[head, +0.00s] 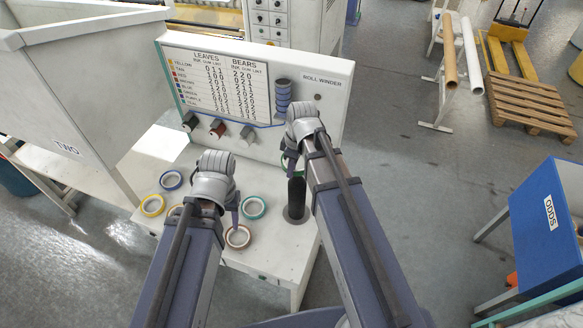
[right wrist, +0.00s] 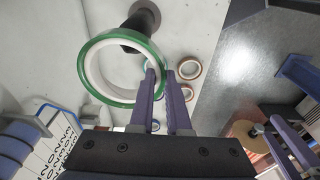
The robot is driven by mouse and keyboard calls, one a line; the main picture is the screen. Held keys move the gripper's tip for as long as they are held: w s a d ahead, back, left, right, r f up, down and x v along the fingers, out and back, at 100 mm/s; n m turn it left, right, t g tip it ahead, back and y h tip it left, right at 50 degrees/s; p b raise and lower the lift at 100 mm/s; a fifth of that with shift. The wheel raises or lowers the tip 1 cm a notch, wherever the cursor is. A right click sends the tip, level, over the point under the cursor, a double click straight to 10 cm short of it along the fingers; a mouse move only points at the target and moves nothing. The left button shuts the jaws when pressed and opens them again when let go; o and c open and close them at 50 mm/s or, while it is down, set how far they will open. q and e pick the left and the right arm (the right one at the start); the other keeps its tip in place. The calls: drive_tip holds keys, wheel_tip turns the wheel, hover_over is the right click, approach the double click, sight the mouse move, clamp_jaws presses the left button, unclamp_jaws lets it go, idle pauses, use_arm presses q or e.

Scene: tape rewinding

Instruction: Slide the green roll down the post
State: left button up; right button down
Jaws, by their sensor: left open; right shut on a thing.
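The green roll (head: 284,160) is a wide ring with a green outside and white inside. It also shows large in the right wrist view (right wrist: 112,99). My right gripper (right wrist: 162,74) is shut on the ring's wall at its right side there. The dark upright post (head: 296,198) stands on a round base on the white table. In the head view the roll is above the post's top. In the right wrist view the post (right wrist: 128,42) shows partly through the ring's opening; I cannot tell whether the ring is around it. My left gripper (head: 235,212) is open above the table, near a red-brown roll (head: 238,237).
On the table (head: 268,266) lie a teal roll (head: 254,208), a blue roll (head: 171,180) and a yellow roll (head: 152,205). The roll-winder panel (head: 330,103) with knobs and a chart stands behind. Free table surface lies around the post's base.

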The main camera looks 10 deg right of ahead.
drive_tip(key=shift+f+b, duration=0.3)
drive_tip(key=shift+f, duration=0.2)
wheel_tip(320, 180, down, 2)
drive_tip(key=shift+f+b, duration=0.1)
drive_tip(key=shift+b, duration=1.05)
wheel_tip(320, 180, down, 4)
drive_tip(key=b, duration=0.3)
drive_tip(key=shift+r, duration=0.2)
drive_tip(key=c, duration=0.8)
unclamp_jaws()
drive_tip(key=shift+r, duration=0.1)
drive_tip(key=r+p, duration=0.7)
drive_tip(key=shift+s+d+r, duration=0.3)
drive_tip(key=shift+d+r, duration=0.05)
drive_tip(key=shift+d, duration=0.05)
